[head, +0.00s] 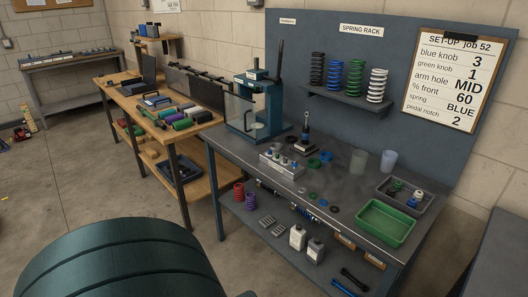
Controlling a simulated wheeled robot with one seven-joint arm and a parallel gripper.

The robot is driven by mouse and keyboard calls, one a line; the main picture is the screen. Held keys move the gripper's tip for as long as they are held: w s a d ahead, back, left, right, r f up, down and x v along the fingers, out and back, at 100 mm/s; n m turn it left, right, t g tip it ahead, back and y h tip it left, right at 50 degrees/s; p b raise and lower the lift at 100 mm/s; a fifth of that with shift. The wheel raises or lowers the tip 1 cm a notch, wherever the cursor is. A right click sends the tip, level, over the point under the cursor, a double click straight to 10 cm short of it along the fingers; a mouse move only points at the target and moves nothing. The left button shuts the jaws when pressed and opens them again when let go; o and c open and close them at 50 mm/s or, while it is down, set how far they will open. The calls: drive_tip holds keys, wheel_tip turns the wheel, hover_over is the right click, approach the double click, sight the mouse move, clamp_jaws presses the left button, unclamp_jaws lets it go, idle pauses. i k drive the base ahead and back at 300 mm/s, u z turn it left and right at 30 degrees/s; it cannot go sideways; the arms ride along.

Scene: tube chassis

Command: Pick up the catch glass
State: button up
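My gripper is not in view.
On the grey bench (330,178), a green tray (387,223) and a grey parts tray (405,193) lie right of and in front of the glasses. A parts block (282,164) and teal press (262,105) stand left. The spring shelf (345,104) is above. Open floor lies left.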

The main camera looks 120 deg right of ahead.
sight(358, 162)
drive_tip(key=z, duration=5.05)
drive_tip(key=k, duration=0.6)
drive_tip(key=u, duration=0.5)
drive_tip(key=i, duration=0.7)
drive_tip(key=u, duration=0.6)
drive_tip(key=i, duration=0.95)
drive_tip(key=z, duration=0.8)
drive_tip(key=i, duration=0.85)
drive_tip(key=z, duration=0.75)
